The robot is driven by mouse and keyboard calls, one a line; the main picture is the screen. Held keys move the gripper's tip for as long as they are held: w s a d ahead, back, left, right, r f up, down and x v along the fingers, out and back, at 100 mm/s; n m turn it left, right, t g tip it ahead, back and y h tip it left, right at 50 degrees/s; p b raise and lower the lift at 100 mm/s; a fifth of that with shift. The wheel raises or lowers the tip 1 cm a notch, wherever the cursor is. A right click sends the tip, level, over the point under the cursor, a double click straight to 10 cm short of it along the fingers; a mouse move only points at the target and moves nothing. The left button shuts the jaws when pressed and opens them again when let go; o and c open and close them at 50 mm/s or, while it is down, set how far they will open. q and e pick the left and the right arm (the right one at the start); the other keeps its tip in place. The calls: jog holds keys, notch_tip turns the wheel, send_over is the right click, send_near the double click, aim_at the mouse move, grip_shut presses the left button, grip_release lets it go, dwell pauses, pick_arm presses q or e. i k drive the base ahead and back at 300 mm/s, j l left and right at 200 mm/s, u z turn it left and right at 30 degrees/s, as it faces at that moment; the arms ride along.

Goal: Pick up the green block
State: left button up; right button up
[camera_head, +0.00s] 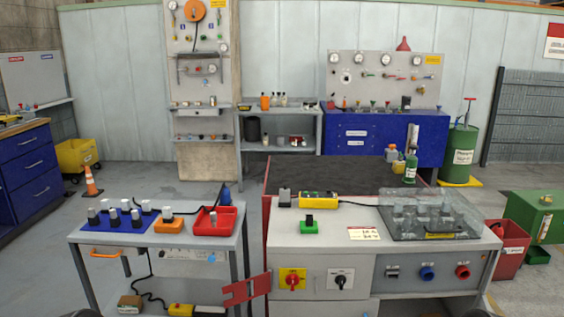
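A small green block (309,228) sits on the light grey top of the runout table (285,240), left of its middle. A dark piece (309,218) stands upright on the block or is part of it; I cannot tell which. The block lies in front of a yellow device (318,200), with a gap between them. Nothing covers the block. Neither of my grippers is in view. Only dark rounded shapes show at the bottom edge, and I cannot tell what they are.
A clear-covered tray of glass-like items (430,234) stands right of the block, with a paper label (363,233) between. A grey block (284,198) stands behind left. A side table (85,240) holds a blue tray and a red bin (216,229). The tabletop around the block is clear.

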aim_at(308, 227)
jog(key=i+l, duration=0.1)
jog(key=l, duration=0.35)
jog(key=i+l+u, duration=0.1)
jog(key=l, duration=0.3)
jog(key=i+l, duration=0.15)
jog(key=l, duration=0.3)
jog(key=i+l+u, duration=0.1)
jog(key=l, duration=0.35)
jog(key=l+u, duration=0.1)
jog(key=l, duration=0.65)
jog(key=k+l, duration=0.1)
jog(key=l, duration=0.7)
jog(key=k+l+u, duration=0.15)
jog(key=l, duration=0.6)
jog(key=i, duration=0.05)
